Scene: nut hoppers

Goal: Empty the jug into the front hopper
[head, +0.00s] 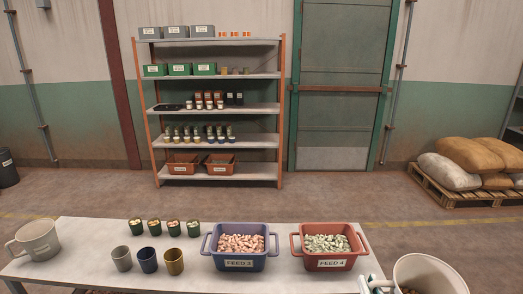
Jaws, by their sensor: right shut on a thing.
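A large pale jug (432,270) is at the lower right corner, cut off by the bottom edge. Its wide mouth faces up toward me and a little brownish content shows inside. My right gripper (376,285) is at its left side, shut on it; the fingers are mostly cut off. A blue hopper (239,263) marked FEED 3 holds pinkish pieces, and a red hopper (325,263) marked FEED 4 holds grey-green pieces. Both stand on the table left of the jug. I cannot tell which is the front hopper. My left gripper is not in view.
The pale table (85,262) also bears a grey-beige jug (40,238) at the left, several small green tins with contents (173,228), and three cups, grey (121,259), navy (147,260) and brass (174,261). A shelf rack (215,145) stands well behind.

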